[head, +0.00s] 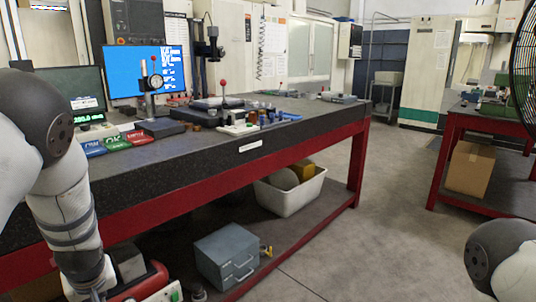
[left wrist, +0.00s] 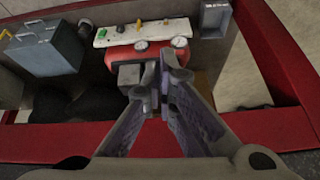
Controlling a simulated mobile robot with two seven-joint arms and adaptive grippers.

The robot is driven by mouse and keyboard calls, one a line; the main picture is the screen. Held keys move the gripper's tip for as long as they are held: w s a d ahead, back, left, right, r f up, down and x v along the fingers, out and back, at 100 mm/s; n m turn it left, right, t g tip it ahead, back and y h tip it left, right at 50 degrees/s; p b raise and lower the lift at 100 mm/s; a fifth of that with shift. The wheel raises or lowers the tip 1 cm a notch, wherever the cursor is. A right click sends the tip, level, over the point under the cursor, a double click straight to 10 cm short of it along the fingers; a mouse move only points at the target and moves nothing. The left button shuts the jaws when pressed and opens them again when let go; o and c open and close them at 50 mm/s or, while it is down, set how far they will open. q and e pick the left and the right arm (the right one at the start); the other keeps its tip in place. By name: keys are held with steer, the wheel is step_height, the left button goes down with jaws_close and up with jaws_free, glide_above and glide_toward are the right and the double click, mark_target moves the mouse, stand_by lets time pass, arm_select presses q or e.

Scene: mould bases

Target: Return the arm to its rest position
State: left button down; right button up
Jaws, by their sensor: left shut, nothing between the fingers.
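My left arm (head: 65,205) hangs down at the left of the head view, in front of the bench. Only the top of its gripper shows at the bottom edge there. In the left wrist view my left gripper (left wrist: 164,66) is shut and empty, with its fingertips together. It points toward the bench's lower shelf, and the red bench rail (left wrist: 60,140) crosses behind the fingers. My right arm (head: 505,262) shows only as a part at the lower right of the head view. Its gripper is out of view.
The black-topped bench (head: 150,172) stands close to my left arm. Its lower shelf holds a grey toolbox (head: 226,256), a white bin (head: 290,196) and a red unit with gauges (left wrist: 150,52). The floor (head: 385,220) between the bench and the right table (head: 490,125) is clear.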

arm_select(q)
steer(key=s+d+f+m+g+h, duration=0.1)
steer(key=s+d+f+m, duration=0.15)
steer(key=s+f, duration=0.3)
steer(key=s+d+f+m+g, duration=0.1)
steer(key=s+d+f, duration=0.25)
steer(key=s, duration=0.25)
steer(key=s+d+f+m+g+h, duration=0.1)
steer(key=s+d+f+m, duration=0.1)
steer(key=s+d, duration=0.4)
steer(key=s+d+f+m+g+h, duration=0.1)
steer(key=s+d, duration=0.5)
steer(key=s, duration=1)
steer(key=shift+s+d+f+m+g+h, duration=0.15)
steer(key=shift+s+f+m+g+h, duration=0.2)
steer(key=shift+f+m+h, duration=0.55)
steer(key=shift+w+m+y, duration=0.1)
steer(key=shift+m+y, duration=0.15)
steer(key=shift+y, duration=0.05)
